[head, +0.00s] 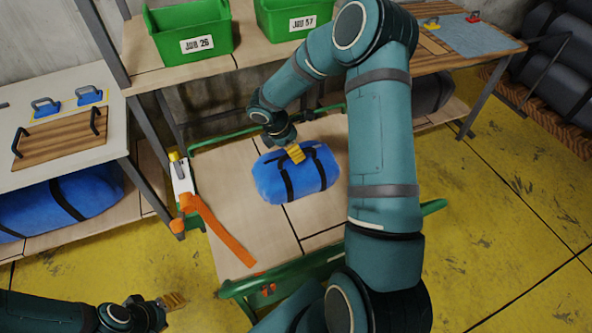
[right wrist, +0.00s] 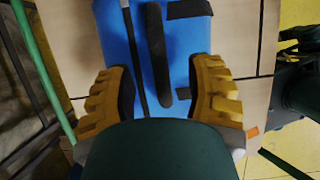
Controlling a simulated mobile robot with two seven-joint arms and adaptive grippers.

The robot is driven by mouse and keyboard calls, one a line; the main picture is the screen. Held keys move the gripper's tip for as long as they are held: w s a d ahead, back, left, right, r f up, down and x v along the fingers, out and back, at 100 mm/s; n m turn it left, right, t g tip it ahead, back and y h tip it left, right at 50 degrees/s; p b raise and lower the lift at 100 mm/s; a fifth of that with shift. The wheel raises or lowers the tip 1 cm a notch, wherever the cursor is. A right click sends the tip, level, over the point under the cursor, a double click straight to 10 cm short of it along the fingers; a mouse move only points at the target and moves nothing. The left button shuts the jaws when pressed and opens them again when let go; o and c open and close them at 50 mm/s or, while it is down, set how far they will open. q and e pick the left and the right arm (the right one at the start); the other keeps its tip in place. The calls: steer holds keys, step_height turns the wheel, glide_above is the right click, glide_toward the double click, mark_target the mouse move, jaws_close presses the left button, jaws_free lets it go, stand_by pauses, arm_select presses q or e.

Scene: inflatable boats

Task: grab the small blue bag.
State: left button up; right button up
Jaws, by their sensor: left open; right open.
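The small blue bag (head: 322,172), with black straps and a black handle, lies on the wooden bed of the green-framed cart. My right gripper (head: 295,153) is over the bag's top. In the right wrist view my right gripper (right wrist: 160,92) is open, its yellow fingers on both sides of the blue bag (right wrist: 180,45) and its black handle strap. I cannot tell whether the fingers touch the bag. My left gripper (head: 172,301) is open and empty at the lower left, over the yellow floor, away from the bag.
A larger blue bag (head: 60,205) lies on the shelf under the left table. Green bins (head: 190,50) stand on the table behind. My right arm hides part of the cart's right side.

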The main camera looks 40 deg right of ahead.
mark_target(296, 165)
steer(key=x, duration=0.3)
steer(key=shift+d+f, duration=0.1)
jaws_close()
steer(key=shift+r, duration=0.25)
